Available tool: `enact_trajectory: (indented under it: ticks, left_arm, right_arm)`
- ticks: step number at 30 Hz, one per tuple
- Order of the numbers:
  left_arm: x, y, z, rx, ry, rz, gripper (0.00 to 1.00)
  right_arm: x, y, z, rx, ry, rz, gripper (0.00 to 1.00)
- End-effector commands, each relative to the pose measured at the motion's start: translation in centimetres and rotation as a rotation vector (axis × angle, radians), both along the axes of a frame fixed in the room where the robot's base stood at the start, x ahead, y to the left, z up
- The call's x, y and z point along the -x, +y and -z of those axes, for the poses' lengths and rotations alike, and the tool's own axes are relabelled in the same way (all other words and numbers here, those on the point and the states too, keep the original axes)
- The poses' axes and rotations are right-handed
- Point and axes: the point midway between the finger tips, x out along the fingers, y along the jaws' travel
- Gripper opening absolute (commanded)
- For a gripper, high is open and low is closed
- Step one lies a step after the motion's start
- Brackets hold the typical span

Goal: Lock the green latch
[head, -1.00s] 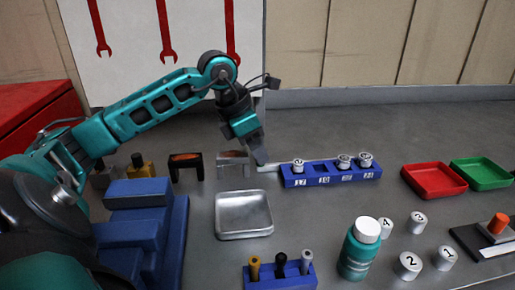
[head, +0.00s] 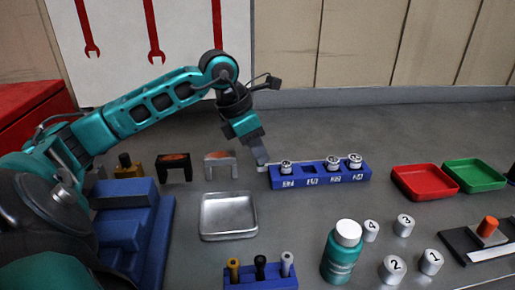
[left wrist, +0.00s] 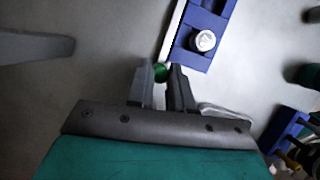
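The green latch (left wrist: 160,72) shows in the left wrist view as a small round green knob between my left fingertips, partly covered by them. A pale bar (left wrist: 176,30) runs from near it along the edge of a blue rack (left wrist: 206,52). In the head view the rack (head: 318,181) has numbered slots and holds several silver weights. My left gripper (head: 262,160) is at the rack's left end, and a short piece of the pale bar sticks out there. In the left wrist view the fingers (left wrist: 161,82) look closed on the knob. My right gripper is not in view.
Left of the rack stand a grey arch (head: 220,164) and a dark arch (head: 174,167). A metal tray (head: 228,216) lies in front. A green bottle (head: 341,256), numbered weights (head: 392,268), a red tray (head: 424,195) and a green tray (head: 474,187) stand to the right.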

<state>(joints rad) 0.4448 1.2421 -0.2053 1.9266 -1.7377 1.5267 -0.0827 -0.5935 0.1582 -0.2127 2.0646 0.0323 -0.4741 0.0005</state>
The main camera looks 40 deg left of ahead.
Motion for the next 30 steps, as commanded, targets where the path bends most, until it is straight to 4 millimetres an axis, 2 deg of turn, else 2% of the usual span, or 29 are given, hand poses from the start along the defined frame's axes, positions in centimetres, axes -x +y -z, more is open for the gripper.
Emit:
enact_trajectory:
  ticks: [1, 8, 17, 23, 30]
  left_arm:
    - [-0.2, -0.3, -0.2, 0.009, -0.014, 0.003, 0.23]
    - [-0.2, -0.2, -0.1, 0.006, -0.01, 0.002, 0.45]
    - [-0.1, -0.1, -0.3, 0.004, -0.008, 0.001, 0.47]
    - [0.8, 0.5, -2.9, -0.001, -0.011, 0.001, 0.47]
    - [2.6, 1.5, -7.9, 0.001, -0.011, 0.0, 0.47]
  right_arm:
    - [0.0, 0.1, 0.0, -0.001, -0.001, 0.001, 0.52]
    - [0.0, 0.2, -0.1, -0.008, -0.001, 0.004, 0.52]
    - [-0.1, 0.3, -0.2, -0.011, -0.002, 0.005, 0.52]
    - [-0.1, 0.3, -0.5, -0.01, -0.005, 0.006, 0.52]
    - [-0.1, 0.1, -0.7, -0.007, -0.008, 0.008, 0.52]
